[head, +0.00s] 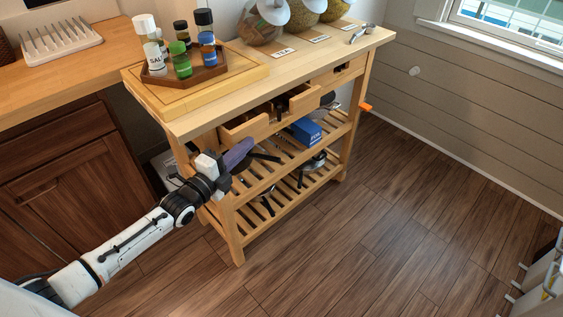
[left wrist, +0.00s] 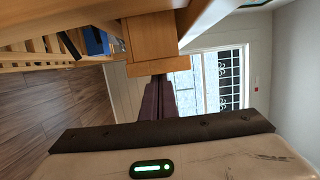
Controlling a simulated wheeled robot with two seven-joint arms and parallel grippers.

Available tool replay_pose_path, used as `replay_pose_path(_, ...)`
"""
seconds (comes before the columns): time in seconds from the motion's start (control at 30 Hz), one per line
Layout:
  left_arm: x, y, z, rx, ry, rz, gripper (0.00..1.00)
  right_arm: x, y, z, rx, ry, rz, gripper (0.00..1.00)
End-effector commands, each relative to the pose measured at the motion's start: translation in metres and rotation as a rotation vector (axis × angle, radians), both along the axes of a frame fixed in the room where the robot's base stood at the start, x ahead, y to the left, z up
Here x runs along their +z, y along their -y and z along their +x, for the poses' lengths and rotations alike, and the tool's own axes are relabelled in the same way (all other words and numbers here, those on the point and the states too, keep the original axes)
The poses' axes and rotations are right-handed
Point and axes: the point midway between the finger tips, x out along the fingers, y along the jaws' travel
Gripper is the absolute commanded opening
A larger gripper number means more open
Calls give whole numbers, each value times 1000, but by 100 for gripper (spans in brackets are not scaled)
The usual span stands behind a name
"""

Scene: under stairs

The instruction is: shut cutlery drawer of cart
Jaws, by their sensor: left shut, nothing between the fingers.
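The wooden cart (head: 300,75) stands against the wall. Its left drawer, the cutlery drawer (head: 247,128), is pulled part way out, and dark items show inside its divided tray. My left gripper (head: 245,148) is shut and empty, just in front of and below the left end of the drawer front. In the left wrist view the dark purple fingers (left wrist: 158,85) point towards the wooden drawer (left wrist: 153,42). I cannot tell whether they touch it. My right gripper is not in view.
The cart top holds a tray of bottles (head: 185,75) and glass jars (head: 265,25). A blue box (head: 305,131) and dark cookware sit on the slatted shelves below. An orange hook (head: 365,107) sticks out at the cart's right end. The wooden floor (head: 400,210) in front is clear.

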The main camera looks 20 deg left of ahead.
Motion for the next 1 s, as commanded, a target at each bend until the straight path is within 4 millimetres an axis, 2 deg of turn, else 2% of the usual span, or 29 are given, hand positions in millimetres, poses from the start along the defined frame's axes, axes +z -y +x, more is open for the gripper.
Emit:
replay_pose_path(0.03, -3, -14, 1, 10, 1, 6, 0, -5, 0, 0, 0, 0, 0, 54)
replay_pose_path(0.1, -2, -25, 2, 14, 0, 5, 0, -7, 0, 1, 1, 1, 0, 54)
replay_pose_path(0.33, -2, -40, 5, 17, -1, 2, 0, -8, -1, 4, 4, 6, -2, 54)
replay_pose_path(0.83, -1, -39, 5, 14, -2, 0, 0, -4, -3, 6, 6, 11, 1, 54)
replay_pose_path(1.0, 2, -20, 2, 8, -2, -5, 0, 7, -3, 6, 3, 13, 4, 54)
